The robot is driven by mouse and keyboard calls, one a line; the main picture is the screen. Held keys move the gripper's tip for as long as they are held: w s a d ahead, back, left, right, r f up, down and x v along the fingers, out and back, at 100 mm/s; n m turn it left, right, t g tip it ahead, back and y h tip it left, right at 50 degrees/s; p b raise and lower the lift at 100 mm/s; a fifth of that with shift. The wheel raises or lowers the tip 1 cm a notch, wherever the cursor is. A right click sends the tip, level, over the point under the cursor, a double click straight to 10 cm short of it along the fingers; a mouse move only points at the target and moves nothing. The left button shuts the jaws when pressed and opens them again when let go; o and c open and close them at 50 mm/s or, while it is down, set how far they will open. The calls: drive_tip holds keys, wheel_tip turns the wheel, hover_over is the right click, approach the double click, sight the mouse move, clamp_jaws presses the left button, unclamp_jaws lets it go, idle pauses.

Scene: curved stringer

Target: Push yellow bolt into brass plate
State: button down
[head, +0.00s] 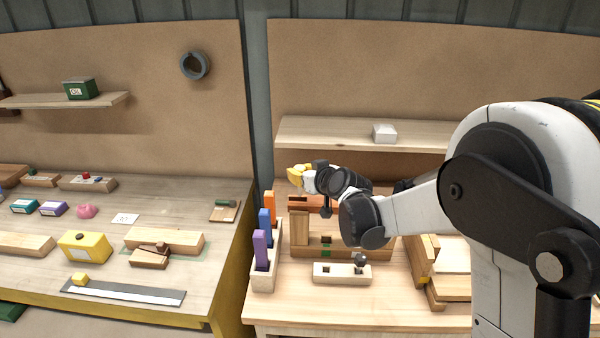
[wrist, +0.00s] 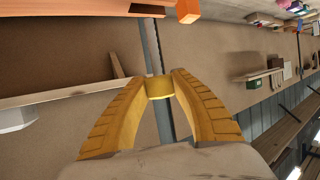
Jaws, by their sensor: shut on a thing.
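My gripper (head: 297,175) is raised above the back of the right workbench, its yellow fingers pointing left. In the wrist view my gripper (wrist: 160,80) has its two yellow fingertips closed on a short yellow cylinder, the yellow bolt (wrist: 160,88). The bolt is clear of any surface there. In the head view it cannot be told apart from the yellow fingers. I cannot pick out the brass plate with certainty in either view.
A wooden rack with purple (head: 260,250), blue (head: 265,227) and orange (head: 269,206) upright pieces stands at the bench's left. Wooden blocks (head: 300,232) stand below my arm. A shelf (head: 300,131) runs behind. A pale slotted block (head: 328,272) lies in front.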

sight(301, 193)
drive_tip(key=shift+f+b, duration=3.15)
drive_tip(key=shift+f, duration=0.6)
drive_tip(key=c, duration=1.1)
unclamp_jaws()
drive_tip(key=v, duration=1.2)
drive_tip(key=shift+d, duration=0.1)
drive_tip(key=s+d+f+m+g+h+b, duration=0.1)
drive_tip(key=s+d+f+m+h, duration=0.1)
drive_tip(key=s+d, duration=0.3)
drive_tip(key=s+d+f+m+g+h+b, duration=0.1)
drive_tip(key=s+d, duration=0.4)
drive_tip(key=s, duration=0.9)
drive_tip(key=s+d+f+m+g+h+b, duration=0.1)
drive_tip(key=s+d+f+m+g+h, duration=0.1)
drive_tip(key=s+d, duration=0.4)
drive_tip(key=s+g+h, duration=0.1)
drive_tip(key=s, duration=0.3)
drive_tip(key=shift+f+m, duration=0.3)
drive_tip(key=shift+f, duration=0.05)
